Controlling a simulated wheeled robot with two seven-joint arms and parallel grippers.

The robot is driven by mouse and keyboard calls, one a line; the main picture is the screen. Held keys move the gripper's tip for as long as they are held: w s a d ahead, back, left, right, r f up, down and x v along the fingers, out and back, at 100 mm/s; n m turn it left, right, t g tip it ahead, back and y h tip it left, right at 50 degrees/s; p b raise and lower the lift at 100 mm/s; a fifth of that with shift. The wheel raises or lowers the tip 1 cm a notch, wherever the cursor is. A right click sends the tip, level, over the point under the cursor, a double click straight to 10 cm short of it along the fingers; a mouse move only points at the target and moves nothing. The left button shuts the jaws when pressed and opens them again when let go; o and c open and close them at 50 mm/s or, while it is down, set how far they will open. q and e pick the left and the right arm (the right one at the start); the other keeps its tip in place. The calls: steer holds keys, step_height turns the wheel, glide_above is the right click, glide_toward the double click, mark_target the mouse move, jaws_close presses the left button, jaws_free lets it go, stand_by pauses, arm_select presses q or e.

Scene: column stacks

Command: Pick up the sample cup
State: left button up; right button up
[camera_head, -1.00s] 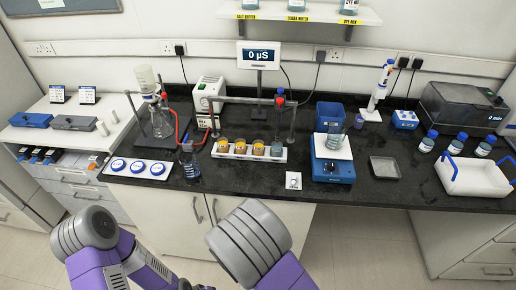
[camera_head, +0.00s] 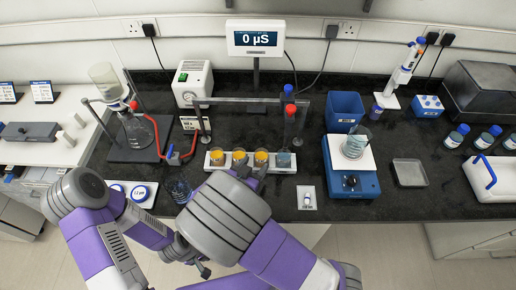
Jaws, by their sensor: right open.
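A white rack (camera_head: 217,167) stands on the black counter with a row of cups. Three hold orange-yellow contents: a left cup (camera_head: 217,156), a middle cup (camera_head: 239,156) and a right cup (camera_head: 261,157). A fourth cup (camera_head: 283,159) at the right end looks blue-grey. I cannot tell which is the sample cup. My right gripper (camera_head: 249,176) is open at the front edge of the rack, near the right orange cup; my forearm partly hides it. My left gripper (camera_head: 204,269) hangs low in front of the counter, away from the cups; its jaw state is unclear.
A glass beaker (camera_head: 355,144) stands on a blue device (camera_head: 353,184) right of the rack. A metal frame with a red-topped probe (camera_head: 290,111) rises behind the rack. A small white item (camera_head: 307,197) lies in front.

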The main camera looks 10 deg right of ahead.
mark_target(264, 152)
steer(key=shift+x, duration=0.95)
steer(key=x, duration=0.1)
steer(key=b+x, duration=0.1)
steer(key=x, duration=0.2)
steer(key=shift+w+d+r+b, duration=0.15)
steer(key=shift+w+d+b, duration=0.1)
steer(key=shift+w+b, duration=0.1)
steer(key=c, duration=0.7)
steer(key=shift+c, duration=0.2)
